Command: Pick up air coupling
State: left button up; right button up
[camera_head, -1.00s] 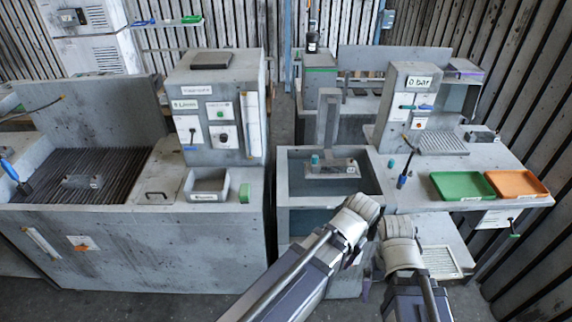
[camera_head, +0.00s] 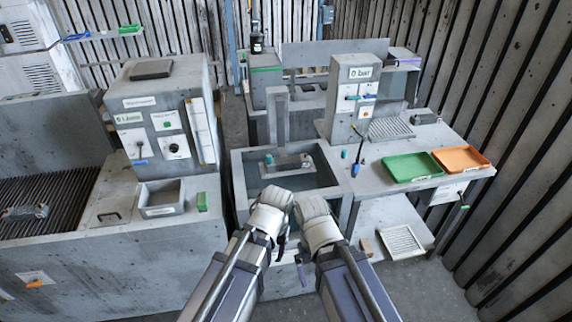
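I cannot tell for sure which thing is the air coupling. A small teal cylinder (camera_head: 345,154) stands on the right bench, beside a dark upright tool with a blue part (camera_head: 355,168). A metal block (camera_head: 288,165) with a teal cap (camera_head: 269,159) sits in the open tank (camera_head: 240,177) at the middle. My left gripper (camera_head: 281,244) and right gripper (camera_head: 300,262) are close together in front of the tank, low and mostly hidden by my wrists. Their fingers are too hidden to show open or shut.
A green tray (camera_head: 412,167) and an orange tray (camera_head: 461,159) lie on the right bench. A gauge cabinet (camera_head: 357,100) reading "0 bar" stands behind. A grey control cabinet (camera_head: 155,115) and a small bin (camera_head: 162,198) are at left. A white grate (camera_head: 401,243) lies below the bench.

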aim_at(356, 166)
jog(key=i+l+u, duration=0.1)
jog(key=i+l, duration=0.35)
jog(key=i+l+u, duration=0.1)
jog(key=i+l, duration=0.3)
jog(key=i+l+u, duration=0.15)
jog(key=i+l, duration=0.25)
jog(key=l, duration=0.2)
